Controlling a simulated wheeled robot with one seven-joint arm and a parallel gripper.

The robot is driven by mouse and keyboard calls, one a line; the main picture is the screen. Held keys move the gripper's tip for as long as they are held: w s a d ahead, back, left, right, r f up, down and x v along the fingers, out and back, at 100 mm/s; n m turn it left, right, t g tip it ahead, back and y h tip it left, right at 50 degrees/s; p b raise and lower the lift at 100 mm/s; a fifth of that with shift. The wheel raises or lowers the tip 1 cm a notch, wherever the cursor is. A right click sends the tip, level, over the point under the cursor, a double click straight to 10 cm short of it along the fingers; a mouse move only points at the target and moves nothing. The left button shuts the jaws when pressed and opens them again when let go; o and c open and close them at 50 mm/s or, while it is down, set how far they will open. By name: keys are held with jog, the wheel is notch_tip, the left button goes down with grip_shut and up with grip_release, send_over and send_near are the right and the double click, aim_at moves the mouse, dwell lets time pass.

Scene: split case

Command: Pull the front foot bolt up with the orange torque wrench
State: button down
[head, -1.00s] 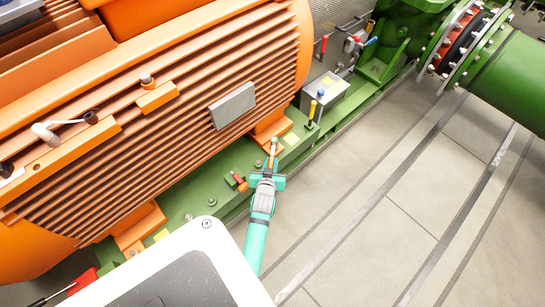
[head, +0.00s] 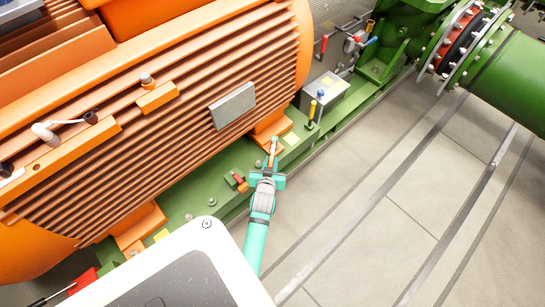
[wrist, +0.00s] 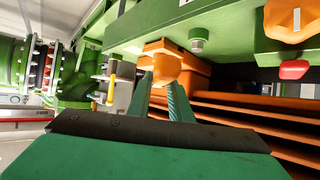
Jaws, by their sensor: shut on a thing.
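My gripper (head: 270,170) reaches over the green base rail beside the orange motor's front foot (head: 268,133). It is shut on the orange torque wrench (head: 271,158), whose orange part shows just beyond the fingers in the head view. A small pale rounded end (head: 274,140) shows at the foot. In the wrist view an orange piece (wrist: 165,72) sits between my two teal fingertips, close against the orange foot (wrist: 158,46). The foot bolt itself is hidden or too small to tell apart, so I cannot tell how the wrench is seated on it.
A red-and-orange-ended tool (head: 238,182) lies on the green rail (head: 205,190) left of my gripper. A grey box (head: 325,95) with a yellow-handled tool (head: 311,113) stands behind. The finned orange motor (head: 150,120) rises on the left. The tiled floor (head: 400,210) on the right is clear.

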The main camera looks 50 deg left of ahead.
aim_at(271, 162)
jog(key=shift+r, duration=0.2)
jog(key=shift+r, duration=1.35)
